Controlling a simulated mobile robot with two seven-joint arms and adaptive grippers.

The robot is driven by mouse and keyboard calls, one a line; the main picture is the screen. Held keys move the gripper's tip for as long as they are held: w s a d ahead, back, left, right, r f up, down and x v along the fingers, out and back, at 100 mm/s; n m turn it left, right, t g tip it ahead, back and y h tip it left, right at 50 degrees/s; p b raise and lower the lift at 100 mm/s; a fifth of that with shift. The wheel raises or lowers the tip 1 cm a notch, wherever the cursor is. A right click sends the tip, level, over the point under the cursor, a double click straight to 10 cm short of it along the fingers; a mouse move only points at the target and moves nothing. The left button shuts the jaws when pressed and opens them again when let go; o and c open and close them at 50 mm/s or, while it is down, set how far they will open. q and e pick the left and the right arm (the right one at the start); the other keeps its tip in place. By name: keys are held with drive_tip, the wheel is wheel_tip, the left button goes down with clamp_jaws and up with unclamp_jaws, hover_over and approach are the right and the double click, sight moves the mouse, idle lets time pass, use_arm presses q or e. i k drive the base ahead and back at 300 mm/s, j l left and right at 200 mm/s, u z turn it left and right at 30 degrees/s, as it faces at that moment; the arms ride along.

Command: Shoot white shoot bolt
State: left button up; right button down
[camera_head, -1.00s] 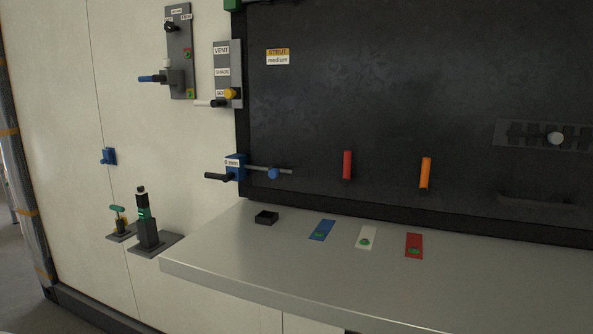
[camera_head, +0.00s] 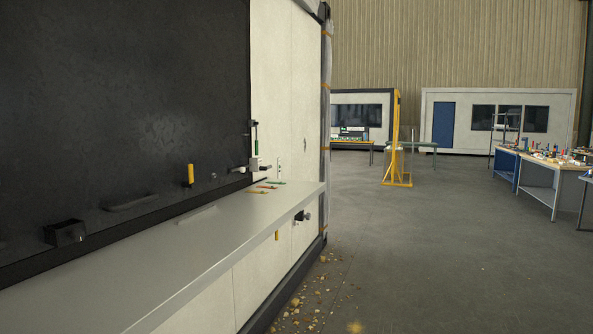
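I cannot pick out the white shoot bolt for certain. A small pale grey-white fitting (camera_head: 254,164) with a dark upright bar (camera_head: 255,138) above it sits at the far right end of the black panel. A thin white upright piece (camera_head: 279,170) stands just right of it, too small to identify. Neither of my grippers is in view.
The grey shelf (camera_head: 200,235) runs along the black panel (camera_head: 120,90), with coloured strips (camera_head: 264,187) at its far end. A yellow handle (camera_head: 190,175) and a black block (camera_head: 65,232) are on the panel side. Open floor (camera_head: 430,260) lies right, with rubble (camera_head: 312,291) along the base.

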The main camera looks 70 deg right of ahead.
sight(242, 169)
drive_tip(key=z, duration=2)
drive_tip(key=i+l+u, duration=0.1)
drive_tip(key=u, duration=0.25)
drive_tip(key=i+l+u, duration=0.1)
drive_tip(key=l+u, duration=0.25)
drive_tip(key=i+l+u, duration=0.15)
drive_tip(key=l, duration=0.4)
drive_tip(key=i+l+u, duration=0.1)
drive_tip(key=l, duration=0.45)
drive_tip(key=i+l+u, duration=0.15)
drive_tip(key=l, duration=0.45)
drive_tip(key=i+l+u, duration=0.1)
drive_tip(key=l, duration=0.5)
